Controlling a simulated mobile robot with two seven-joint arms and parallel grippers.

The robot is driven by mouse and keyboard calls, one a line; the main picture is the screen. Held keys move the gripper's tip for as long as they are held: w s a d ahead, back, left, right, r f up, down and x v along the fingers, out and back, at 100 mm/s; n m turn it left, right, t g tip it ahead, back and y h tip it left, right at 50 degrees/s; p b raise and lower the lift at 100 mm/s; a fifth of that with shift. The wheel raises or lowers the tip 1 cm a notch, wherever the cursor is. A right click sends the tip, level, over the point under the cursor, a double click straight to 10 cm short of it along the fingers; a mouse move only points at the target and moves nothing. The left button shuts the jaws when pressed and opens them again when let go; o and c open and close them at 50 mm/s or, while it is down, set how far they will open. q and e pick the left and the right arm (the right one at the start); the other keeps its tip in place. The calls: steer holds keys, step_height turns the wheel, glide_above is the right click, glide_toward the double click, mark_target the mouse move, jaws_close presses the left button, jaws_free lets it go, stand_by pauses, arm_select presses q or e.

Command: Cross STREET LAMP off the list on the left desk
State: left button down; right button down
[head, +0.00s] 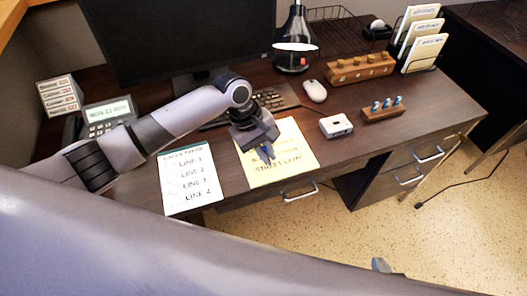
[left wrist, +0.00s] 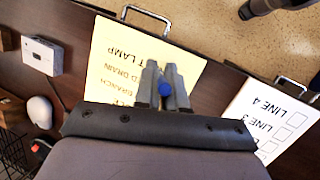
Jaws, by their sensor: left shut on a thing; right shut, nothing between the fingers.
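The list is a yellow sheet (head: 296,136) lying at the front edge of the desk. Its bottom line reads STREET LAMP. In the left wrist view the list (left wrist: 185,62) shows "T LAMP" with no stroke visible on those letters. My left gripper (head: 266,154) is over the left part of the list. It is shut on a blue pen (left wrist: 165,88), mostly hidden between the fingers. I cannot tell whether its tip touches the paper. A grey tip of my right gripper (head: 380,265) shows low in the head view, away from the desk, apparently empty.
A white LINE 1 to LINE 4 sheet (head: 188,182) lies left of the list. A white device (head: 336,126) and a wooden holder with blue-topped pens (head: 384,113) stand to the right. The keyboard (head: 272,98), mouse (head: 315,91) and monitor (head: 180,35) are behind.

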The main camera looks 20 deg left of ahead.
arm_select(q)
steer(key=shift+w+d, duration=0.5)
steer(key=shift+d, duration=0.4)
stand_by(0.4)
steer(key=shift+w+d+b, duration=0.1)
steer(key=shift+w+d, duration=0.7)
steer(key=shift+d, duration=0.35)
steer(key=shift+w+d+b, duration=0.1)
steer(key=shift+w+d, duration=0.75)
steer(key=shift+d, duration=0.35)
steer(key=shift+w+d+b, duration=0.1)
steer(key=shift+w+d, duration=0.7)
steer(key=shift+d, duration=0.35)
stand_by(1.9)
steer(key=shift+r, duration=0.1)
steer(key=shift+r+p, duration=0.3)
steer(key=shift+r, duration=2.65)
